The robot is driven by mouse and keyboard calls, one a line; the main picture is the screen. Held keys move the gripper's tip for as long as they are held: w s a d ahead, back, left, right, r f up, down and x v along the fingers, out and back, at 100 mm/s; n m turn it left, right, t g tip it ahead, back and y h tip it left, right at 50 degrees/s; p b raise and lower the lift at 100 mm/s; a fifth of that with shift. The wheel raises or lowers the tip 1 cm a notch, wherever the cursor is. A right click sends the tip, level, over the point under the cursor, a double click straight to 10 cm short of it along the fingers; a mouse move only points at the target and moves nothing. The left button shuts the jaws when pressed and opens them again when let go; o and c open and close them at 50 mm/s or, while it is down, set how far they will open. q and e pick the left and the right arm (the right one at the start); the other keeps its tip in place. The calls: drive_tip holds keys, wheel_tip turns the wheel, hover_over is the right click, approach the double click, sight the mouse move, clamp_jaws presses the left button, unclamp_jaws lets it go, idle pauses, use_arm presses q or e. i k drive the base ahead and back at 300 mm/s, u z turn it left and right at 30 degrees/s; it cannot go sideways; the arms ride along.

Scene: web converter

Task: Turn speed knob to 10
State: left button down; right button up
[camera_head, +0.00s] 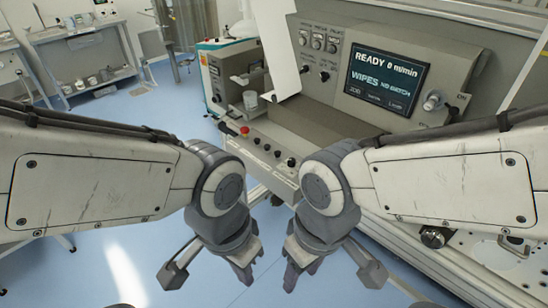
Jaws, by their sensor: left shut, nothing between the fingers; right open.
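The machine's display (387,80) reads "READY 0 m/min" and "WIPES NO BATCH". A pale round knob (431,102) sits on the panel to the right of the display. Several small dark knobs or switches (317,41) sit to the left of the display. Their labels are too small to read, so I cannot tell which one is the speed knob. My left gripper (245,274) is shut and empty, low in the middle of the view. My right gripper (291,276) is open and empty beside it. Both point down, apart from the knobs.
A lower control strip (262,147) carries a red button (244,130) and several dark knobs, just beyond my wrists. A shelf table (75,32) stands at the back left. Blue floor (170,106) is clear between.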

sight(291, 163)
drive_tip(key=u, duration=0.15)
drive_tip(key=i, duration=1.05)
drive_tip(key=u, duration=0.1)
